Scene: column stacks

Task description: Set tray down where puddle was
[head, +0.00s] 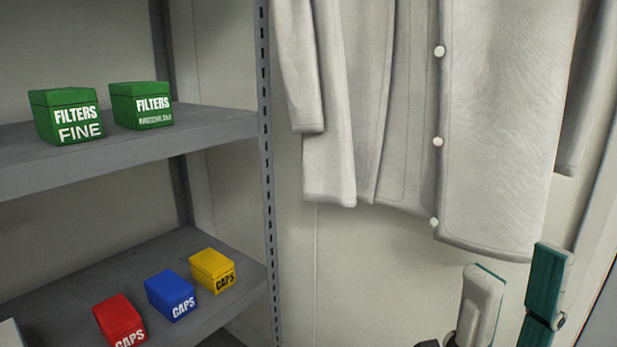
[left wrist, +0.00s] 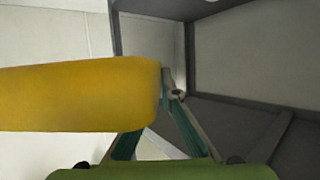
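No tray and no puddle are recognisable in either view. My right gripper (head: 512,300) is at the lower right of the head view, its two teal-padded fingers apart with nothing seen between them. My left gripper shows only in the left wrist view (left wrist: 169,90). Its teal-lined fingers lean toward each other, partly hidden behind a rounded yellow thing (left wrist: 75,97) coming in from the left. A green thing (left wrist: 160,173) covers the bottom edge. I cannot tell what either is, or whether the left fingers hold anything.
A grey shelf rack (head: 215,130) holds two green filter boxes (head: 67,115) above. Red (head: 119,318), blue (head: 171,295) and yellow (head: 212,270) caps boxes stand on its lower shelf. A pale coat (head: 500,120) hangs behind my right gripper. The floor is out of the head view.

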